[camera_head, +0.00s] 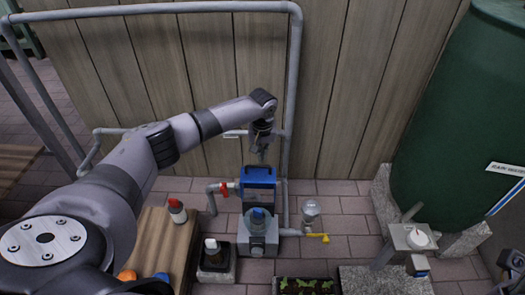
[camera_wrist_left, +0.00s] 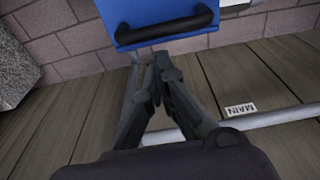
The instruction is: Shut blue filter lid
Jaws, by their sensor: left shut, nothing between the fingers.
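The blue filter lid (camera_head: 258,177) shows as a blue panel with a dark handle, behind a grey unit (camera_head: 258,240) with a blue top piece. Whether the lid is raised or level is hard to tell. In the left wrist view the blue lid (camera_wrist_left: 150,14) and its black handle (camera_wrist_left: 165,28) lie just past the fingertips. My left gripper (camera_head: 262,152) is shut and empty, pointing down just above the lid's back edge. Its fingers show together in the left wrist view (camera_wrist_left: 162,60). A dark part at the right edge looks like my right gripper (camera_head: 514,262); its fingers are unclear.
Grey pipes (camera_head: 293,100) run along the wooden wall (camera_head: 340,60) behind the lid. A red valve handle (camera_head: 225,190) is left of the lid, and a yellow tap (camera_head: 318,238) is right of the grey unit. A green tank (camera_head: 455,120) stands at right.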

